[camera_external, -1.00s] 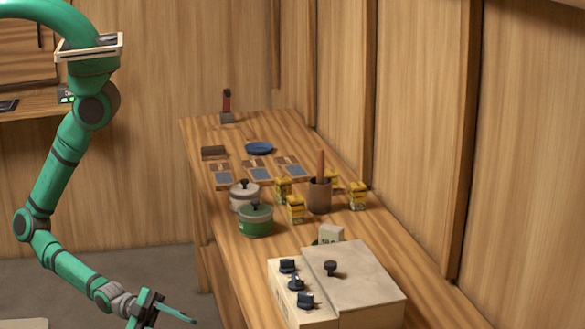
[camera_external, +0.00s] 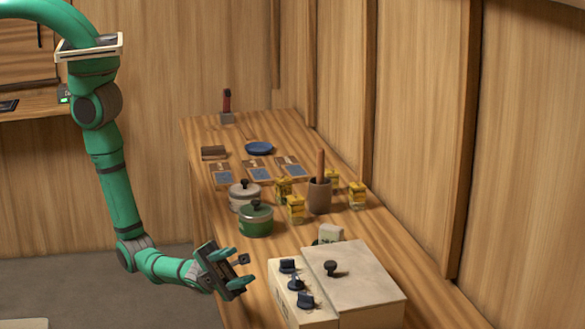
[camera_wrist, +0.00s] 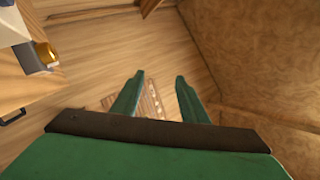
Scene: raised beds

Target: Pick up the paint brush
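An upright item with a red handle (camera_external: 227,100) and a grey lower end stands at the far end of the wooden table. It may be the paint brush, but it is too small to tell for sure. My gripper (camera_external: 246,269) is at the table's left edge, left of the cream box and well apart from the red-handled item. In the wrist view my gripper (camera_wrist: 160,78) has its two green fingers spread, with nothing held between them. I cannot make out a paint brush in the wrist view.
The table (camera_external: 255,308) holds a cream box with dark knobs (camera_external: 355,272), a green pot (camera_external: 256,220), a pale pot (camera_external: 243,197), small yellow cartons (camera_external: 295,209), a brown cup with a stick (camera_external: 319,197) and a blue dish (camera_external: 259,148). A wooden wall runs along its right side.

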